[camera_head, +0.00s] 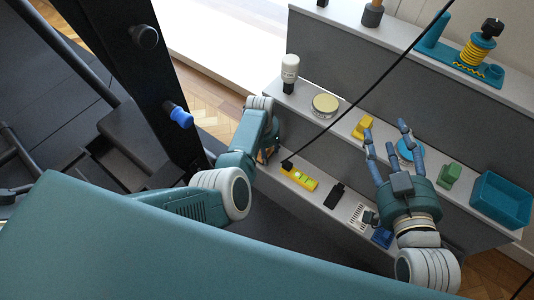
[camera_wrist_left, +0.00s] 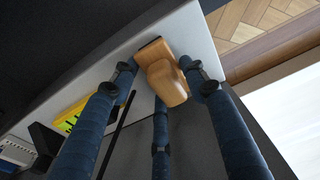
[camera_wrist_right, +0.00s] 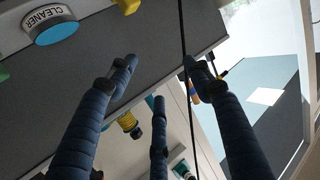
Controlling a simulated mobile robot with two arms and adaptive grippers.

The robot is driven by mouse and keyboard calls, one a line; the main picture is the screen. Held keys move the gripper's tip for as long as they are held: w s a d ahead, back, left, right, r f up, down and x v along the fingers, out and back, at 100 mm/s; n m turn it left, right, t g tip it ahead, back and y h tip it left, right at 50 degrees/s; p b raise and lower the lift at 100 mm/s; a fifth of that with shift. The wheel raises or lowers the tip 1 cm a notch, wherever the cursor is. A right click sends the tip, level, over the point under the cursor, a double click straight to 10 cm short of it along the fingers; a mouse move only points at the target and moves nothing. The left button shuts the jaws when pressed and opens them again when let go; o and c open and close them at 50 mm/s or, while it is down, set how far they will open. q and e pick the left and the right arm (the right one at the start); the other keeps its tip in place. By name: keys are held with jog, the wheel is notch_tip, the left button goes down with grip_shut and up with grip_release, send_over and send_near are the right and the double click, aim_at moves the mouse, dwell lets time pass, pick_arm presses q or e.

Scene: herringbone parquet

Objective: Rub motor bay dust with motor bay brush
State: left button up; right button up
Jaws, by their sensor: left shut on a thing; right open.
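My left gripper (camera_head: 266,152) is at the left end of the lower grey shelf. In the left wrist view its fingers are shut on an orange-brown block-shaped thing (camera_wrist_left: 164,78), which stands at the shelf's edge; no bristles show, so I cannot tell whether it is the brush. In the head view my wrist mostly hides it. My right gripper (camera_head: 387,134) is open and empty, its fingers spread in front of the middle shelf. I cannot make out any dust. A teal base (camera_head: 455,62) with a yellow coiled part stands on the top shelf at right; I cannot tell whether it is the motor bay.
The lower shelf holds a yellow level (camera_head: 299,177), a black item (camera_head: 335,194) and a blue block (camera_head: 382,238). The middle shelf holds a white bottle (camera_head: 289,70), a round tin (camera_head: 325,104), a yellow block (camera_head: 362,128), a green block (camera_head: 450,174) and a teal bin (camera_head: 502,199). A black cable (camera_head: 375,82) crosses the view.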

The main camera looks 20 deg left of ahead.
jog(key=shift+s+d+f, duration=0.1)
jog(key=shift+f, duration=0.35)
pick_arm(q)
jog(key=o, duration=1.1)
jog(key=shift+f, duration=0.1)
